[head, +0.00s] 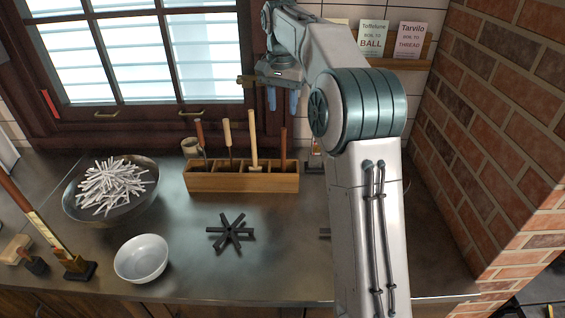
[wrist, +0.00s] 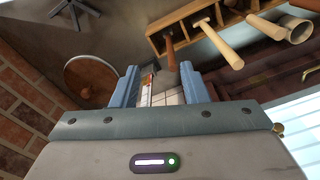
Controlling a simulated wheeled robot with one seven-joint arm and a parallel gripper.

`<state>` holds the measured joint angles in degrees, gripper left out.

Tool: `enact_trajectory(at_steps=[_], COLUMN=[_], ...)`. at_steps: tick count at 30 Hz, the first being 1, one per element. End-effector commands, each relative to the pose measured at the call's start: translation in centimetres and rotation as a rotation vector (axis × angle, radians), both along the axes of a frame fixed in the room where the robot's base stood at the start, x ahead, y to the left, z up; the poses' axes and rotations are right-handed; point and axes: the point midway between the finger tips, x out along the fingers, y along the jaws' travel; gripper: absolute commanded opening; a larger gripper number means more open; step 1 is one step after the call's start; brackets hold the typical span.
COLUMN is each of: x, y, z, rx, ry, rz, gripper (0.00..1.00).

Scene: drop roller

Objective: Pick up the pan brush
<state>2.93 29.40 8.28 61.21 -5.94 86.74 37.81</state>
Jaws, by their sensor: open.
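A wooden rack (head: 240,182) on the counter holds several upright handled tools. Its rightmost one has a dark reddish handle (head: 283,145); a thicker pale handle (head: 253,140) stands left of it. I cannot tell for sure which is the pan brush. My gripper (head: 283,100) is open and empty, its blue fingers pointing down, higher in the picture than the rack's right end. In the wrist view the reddish-handled tool (wrist: 170,48) shows just beyond the gap between the fingers (wrist: 160,82). The lower parts of the tools are hidden by the rack.
A wide pan of white sticks (head: 69,200), a white bowl (head: 141,260) and a black star-shaped trivet (head: 231,233) stand on the counter. A brick wall (head: 490,130) bounds the right; a round wooden disc (wrist: 90,78) shows in the wrist view.

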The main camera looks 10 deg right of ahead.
Motion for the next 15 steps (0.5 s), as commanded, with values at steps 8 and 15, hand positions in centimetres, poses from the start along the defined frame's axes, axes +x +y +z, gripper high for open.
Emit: enact_trajectory(at_steps=[8,15], x=[4.9,6.0], y=[-0.9,-1.3], z=[-0.9,-1.9], rx=[0.026,0.034], ry=[0.038,0.052], rz=[-0.149,-0.201], gripper=[0.41,0.41])
